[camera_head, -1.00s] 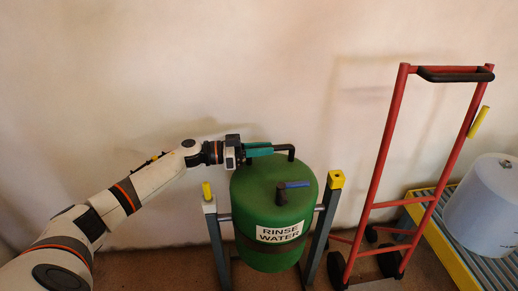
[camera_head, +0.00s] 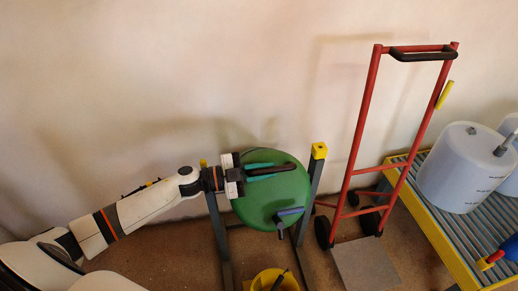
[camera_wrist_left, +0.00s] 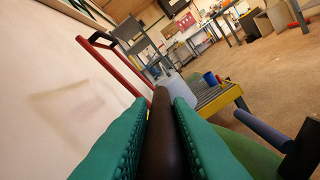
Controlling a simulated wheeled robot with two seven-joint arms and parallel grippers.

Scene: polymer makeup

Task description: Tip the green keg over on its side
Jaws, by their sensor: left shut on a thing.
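The green keg (camera_head: 262,205) hangs between two grey posts of a stand (camera_head: 314,190) in the head view. Its round lid faces me, so it is tilted toward me. The label is out of sight. My left gripper (camera_head: 268,171) is shut on the dark bar handle (camera_head: 287,167) at the keg's top. In the left wrist view, the green finger pads press on both sides of this handle (camera_wrist_left: 160,140). A blue-levered tap (camera_head: 287,213) sits on the lid; it also shows in the left wrist view (camera_wrist_left: 262,130). My right gripper is not in view.
A yellow bucket (camera_head: 262,283) stands on the floor below the keg. A red hand truck (camera_head: 360,130) stands close to the right. Further right, a yellow-edged grated platform (camera_head: 432,222) carries a whitish drum (camera_head: 455,180). The wall is close behind the keg.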

